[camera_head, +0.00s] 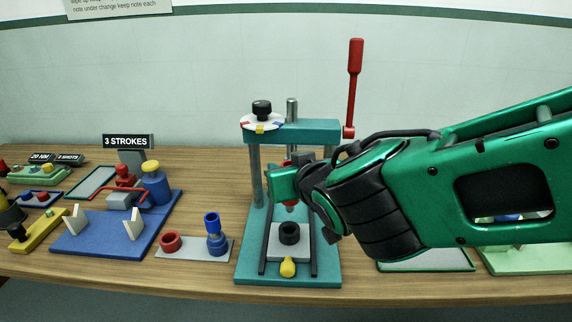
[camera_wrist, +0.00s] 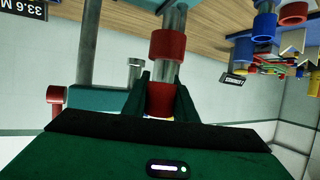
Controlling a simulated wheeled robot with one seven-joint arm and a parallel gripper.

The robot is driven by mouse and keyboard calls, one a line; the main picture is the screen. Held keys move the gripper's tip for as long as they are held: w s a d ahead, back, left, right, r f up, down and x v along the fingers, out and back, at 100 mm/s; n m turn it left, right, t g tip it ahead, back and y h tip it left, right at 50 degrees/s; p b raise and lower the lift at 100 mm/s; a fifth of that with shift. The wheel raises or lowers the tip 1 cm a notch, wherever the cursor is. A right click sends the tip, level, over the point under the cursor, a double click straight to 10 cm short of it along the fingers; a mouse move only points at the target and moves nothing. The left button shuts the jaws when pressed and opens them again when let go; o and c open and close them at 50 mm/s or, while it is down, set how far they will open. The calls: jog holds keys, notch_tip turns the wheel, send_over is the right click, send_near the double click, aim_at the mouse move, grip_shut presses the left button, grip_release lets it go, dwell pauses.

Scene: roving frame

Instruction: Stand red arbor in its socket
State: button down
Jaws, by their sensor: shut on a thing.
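My gripper (camera_wrist: 160,88) is shut on a red cylindrical part, the red arbor (camera_wrist: 160,101), seen between dark fingers in the wrist view. A red collar (camera_wrist: 167,46) shows just past the fingertips, with grey metal between. In the head view my gripper (camera_head: 284,184) is in front of the press, between its uprights, and a red tip (camera_head: 291,209) shows below it. My wrist hides most of the arbor there.
The teal press (camera_head: 320,131) has a raised red lever (camera_head: 354,85). A black ring (camera_head: 289,232) and yellow knob (camera_head: 288,267) lie at its base. A blue board (camera_head: 85,243) with fixtures stands left. Bare wood (camera_head: 200,205) shows behind the grey plate.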

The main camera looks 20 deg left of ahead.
jog(key=shift+f, duration=1.95)
jog(key=shift+s+f, duration=0.1)
jog(key=shift+f, duration=0.05)
jog(key=shift+f, duration=1.2)
jog(key=shift+f, duration=0.75)
jog(key=c, duration=0.7)
grip_release()
jog(key=shift+s, duration=0.1)
